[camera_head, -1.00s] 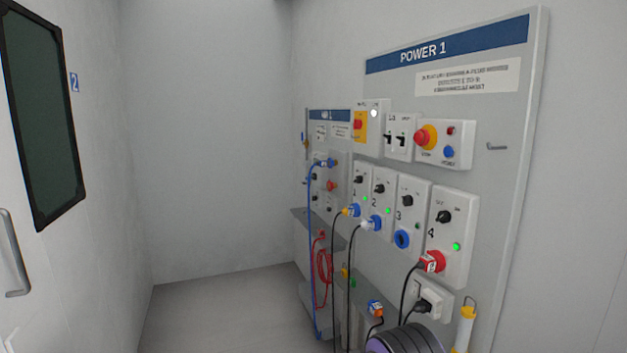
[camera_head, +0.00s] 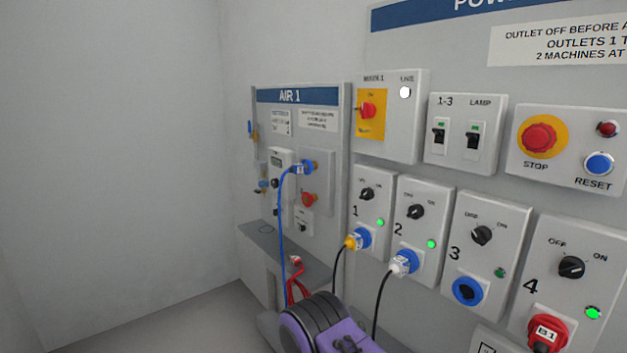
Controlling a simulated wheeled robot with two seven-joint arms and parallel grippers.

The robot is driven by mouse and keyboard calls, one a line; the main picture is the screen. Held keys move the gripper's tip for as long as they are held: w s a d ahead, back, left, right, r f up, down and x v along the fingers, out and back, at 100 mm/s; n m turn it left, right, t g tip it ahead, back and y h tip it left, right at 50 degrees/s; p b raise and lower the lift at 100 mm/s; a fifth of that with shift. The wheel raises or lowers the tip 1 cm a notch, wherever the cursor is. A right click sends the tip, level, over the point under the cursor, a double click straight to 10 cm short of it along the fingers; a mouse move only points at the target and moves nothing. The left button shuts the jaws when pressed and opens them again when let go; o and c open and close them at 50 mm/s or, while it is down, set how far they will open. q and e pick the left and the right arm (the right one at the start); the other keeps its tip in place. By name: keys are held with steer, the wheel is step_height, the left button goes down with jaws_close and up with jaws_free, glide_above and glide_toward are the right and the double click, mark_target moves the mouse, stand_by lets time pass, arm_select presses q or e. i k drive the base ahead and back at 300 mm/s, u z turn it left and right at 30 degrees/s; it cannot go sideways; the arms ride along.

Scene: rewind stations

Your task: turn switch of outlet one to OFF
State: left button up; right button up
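Outlet one (camera_head: 372,205) is a pale box marked 1 on the power panel, right of the air panel. Its black rotary switch (camera_head: 367,194) sits near the top, with small labels above it. The knob is too small for me to tell which way it points. The green lamp (camera_head: 380,223) beside it looks lit. A yellow plug (camera_head: 353,242) is in its blue socket. Neither of my grippers shows clearly; a purple and dark grey part, which seems to be my own arm, rises at the bottom middle, below the outlets and apart from the switch.
Outlet two (camera_head: 422,232), outlet three (camera_head: 487,252) and outlet four (camera_head: 567,285) stand to the right. Above are a red and yellow main switch (camera_head: 368,110), breakers (camera_head: 465,135) and a stop button (camera_head: 538,138). Black cables and a blue hose (camera_head: 281,220) hang down. The left floor is clear.

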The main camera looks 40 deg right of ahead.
mark_target(367, 193)
steer(key=i, duration=2)
steer(key=z, duration=1.55)
